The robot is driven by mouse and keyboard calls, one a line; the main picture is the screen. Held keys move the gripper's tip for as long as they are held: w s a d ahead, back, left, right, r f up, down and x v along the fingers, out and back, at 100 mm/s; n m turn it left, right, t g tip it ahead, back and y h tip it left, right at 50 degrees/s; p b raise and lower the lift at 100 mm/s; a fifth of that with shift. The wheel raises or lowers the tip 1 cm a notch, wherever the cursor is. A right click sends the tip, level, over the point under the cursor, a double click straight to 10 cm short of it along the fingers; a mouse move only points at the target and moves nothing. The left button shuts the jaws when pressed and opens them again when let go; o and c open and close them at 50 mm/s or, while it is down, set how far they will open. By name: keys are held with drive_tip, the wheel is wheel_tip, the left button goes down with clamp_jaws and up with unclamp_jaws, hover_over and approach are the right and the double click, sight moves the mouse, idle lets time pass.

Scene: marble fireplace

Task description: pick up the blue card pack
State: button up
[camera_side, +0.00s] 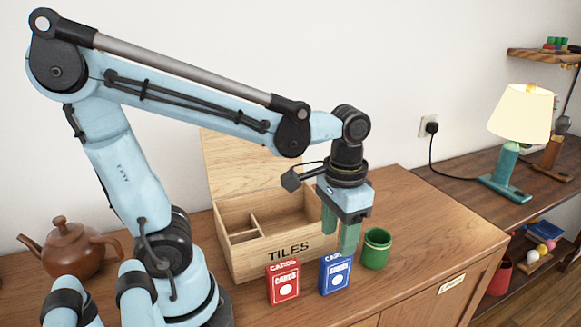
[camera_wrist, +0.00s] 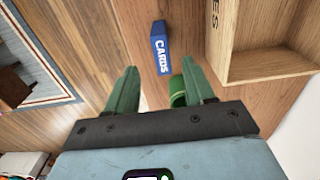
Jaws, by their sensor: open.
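The blue card pack (camera_side: 336,274) stands upright on the wooden cabinet top, in front of the TILES box. In the wrist view the blue pack (camera_wrist: 160,46) shows beyond the fingertips, in line with the gap between them. My gripper (camera_side: 339,236) points down above and slightly behind the pack in the side view. One green fingertip overlaps the pack's top edge there; I cannot tell if they touch. In the wrist view my gripper (camera_wrist: 159,70) has its fingers apart with nothing between them.
A red card pack (camera_side: 284,282) stands left of the blue one. A green cup (camera_side: 376,248) stands close on its right. The open wooden TILES box (camera_side: 290,250) is behind. A brown teapot (camera_side: 70,248) is at left. The cabinet top is clear toward its right end.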

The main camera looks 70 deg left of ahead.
sight(337, 256)
drive_tip(key=shift+w+a+f, duration=0.1)
drive_tip(key=shift+w+f, duration=0.05)
drive_tip(key=shift+f, duration=3.6)
drive_tip(key=shift+c, duration=0.4)
clamp_jaws()
